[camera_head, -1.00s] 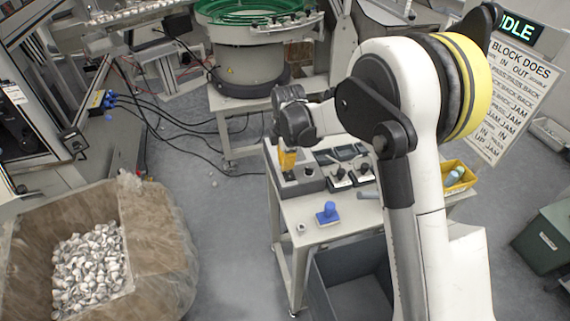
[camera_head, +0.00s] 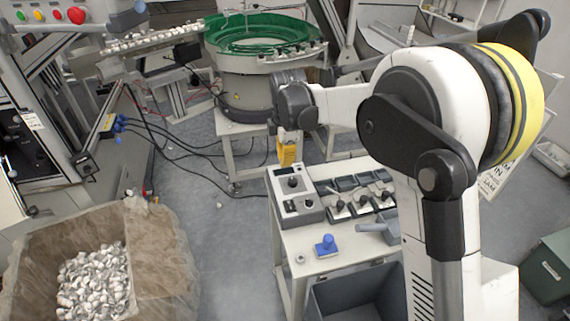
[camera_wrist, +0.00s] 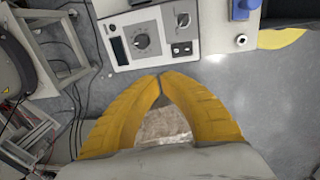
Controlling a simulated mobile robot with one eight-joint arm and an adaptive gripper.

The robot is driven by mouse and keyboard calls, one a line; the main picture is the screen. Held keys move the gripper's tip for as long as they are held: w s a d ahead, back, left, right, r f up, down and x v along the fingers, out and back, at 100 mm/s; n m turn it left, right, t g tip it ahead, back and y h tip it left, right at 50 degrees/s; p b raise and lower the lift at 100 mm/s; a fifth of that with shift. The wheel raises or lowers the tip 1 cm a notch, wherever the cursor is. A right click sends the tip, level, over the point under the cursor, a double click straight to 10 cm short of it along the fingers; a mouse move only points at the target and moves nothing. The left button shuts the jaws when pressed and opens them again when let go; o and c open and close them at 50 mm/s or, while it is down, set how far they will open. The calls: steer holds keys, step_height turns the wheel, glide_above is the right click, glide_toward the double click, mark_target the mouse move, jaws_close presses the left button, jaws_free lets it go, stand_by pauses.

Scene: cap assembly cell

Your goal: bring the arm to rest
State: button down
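My gripper (camera_head: 288,163) hangs fingers-down on my bent arm, near the back left corner of the small table (camera_head: 330,262). In the wrist view the two yellow fingers of my gripper (camera_wrist: 160,76) meet at their tips with nothing between the tips. The fingers are clear of the control box (camera_head: 298,197), which also shows in the wrist view (camera_wrist: 120,22). My forearm and elbow cover the right part of the table.
A blue-handled stamp (camera_head: 326,246) and a small metal ring (camera_head: 300,260) stand on the table. Small switch units (camera_head: 362,200) sit beside the control box. A grey bin (camera_head: 352,300) is below. The green bowl feeder (camera_head: 262,36) is behind. A carton (camera_head: 165,250) holds caps.

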stand_by(0.4)
steer(key=s+d+r+m+t+b, duration=0.2)
steer(key=s+d+r+m, duration=0.75)
steer(key=s+d, duration=0.2)
steer(key=s+d+f+m+t, duration=0.1)
steer(key=s+d+m, duration=0.2)
steer(key=s, duration=0.3)
steer(key=s+d+f+m+t+b, duration=0.1)
steer(key=s+d+m, duration=0.2)
steer(key=s+m, duration=0.1)
steer(key=s+d+f+m+t, duration=0.1)
steer(key=s+d+m, duration=0.2)
steer(key=s, duration=0.4)
steer(key=shift+s+m+t+b, duration=0.35)
steer(key=shift+m+t, duration=0.05)
steer(key=shift+m, duration=0.45)
